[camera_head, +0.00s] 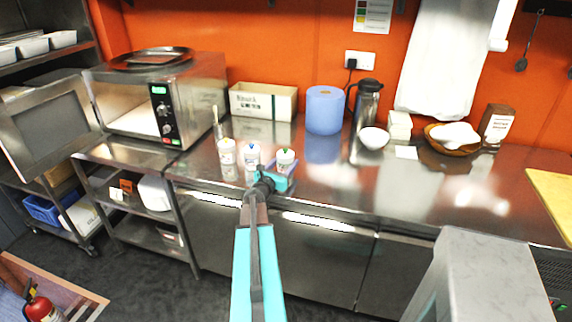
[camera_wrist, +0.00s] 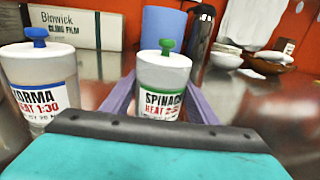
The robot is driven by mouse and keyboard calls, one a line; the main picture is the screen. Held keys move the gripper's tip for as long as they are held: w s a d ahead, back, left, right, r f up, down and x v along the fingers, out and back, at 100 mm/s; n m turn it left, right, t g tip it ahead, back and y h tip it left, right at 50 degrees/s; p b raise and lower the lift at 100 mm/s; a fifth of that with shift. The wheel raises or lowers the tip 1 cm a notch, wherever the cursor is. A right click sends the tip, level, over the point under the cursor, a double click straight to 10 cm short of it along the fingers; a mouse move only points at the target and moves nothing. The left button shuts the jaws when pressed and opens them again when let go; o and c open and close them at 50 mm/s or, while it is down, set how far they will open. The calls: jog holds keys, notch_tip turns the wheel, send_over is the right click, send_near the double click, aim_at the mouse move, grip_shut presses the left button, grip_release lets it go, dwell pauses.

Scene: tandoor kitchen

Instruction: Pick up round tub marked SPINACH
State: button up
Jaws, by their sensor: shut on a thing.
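The round SPINACH tub (camera_wrist: 160,77) is white with a green knob on its lid and a green and red label. It stands between the fingers of my gripper (camera_wrist: 158,105) in the wrist view, and the fingers are shut on it. In the head view the same tub (camera_head: 285,157) is the rightmost of three tubs on the steel counter, with my gripper (camera_head: 282,175) at it. I cannot tell whether its base touches the counter. A tub with a blue knob, its label ending in ORMA (camera_wrist: 38,80), is close on the left, also in the head view (camera_head: 251,155).
A third tub (camera_head: 227,151) with an orange mark stands further left. Behind are a cling film box (camera_head: 262,103), a blue roll (camera_head: 325,110), a steel flask (camera_head: 367,104) and a white bowl (camera_head: 374,138). An open microwave (camera_head: 160,100) is left. The counter to the right is mostly clear.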

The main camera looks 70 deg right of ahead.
aim_at(282, 160)
jog(key=shift+r+b, duration=0.5)
jog(key=shift+r, duration=0.9)
jog(key=shift+s+a+r, duration=0.15)
jog(key=shift+a+r, duration=0.05)
jog(key=shift+a, duration=0.15)
jog(key=s+a+b, duration=0.1)
jog(key=a, duration=0.2)
jog(key=s+a, duration=0.2)
jog(key=a, duration=0.1)
jog(key=s+a+r+b, duration=0.1)
jog(key=a, duration=0.2)
jog(key=shift+s+b, duration=0.15)
jog(key=shift+b, duration=0.2)
jog(key=shift+d+r+p, duration=0.15)
jog(key=shift+p, duration=0.5)
jog(key=shift+s+p, duration=0.1)
jog(key=shift+p, duration=0.55)
jog(key=p, duration=0.2)
jog(key=a+p, duration=0.1)
jog(key=p, duration=0.2)
jog(key=shift+s+a, duration=0.2)
jog(key=shift+s, duration=0.1)
jog(key=shift+s+a+r+p, duration=0.15)
jog(key=shift+a+p, duration=0.1)
jog(key=shift+p, duration=0.95)
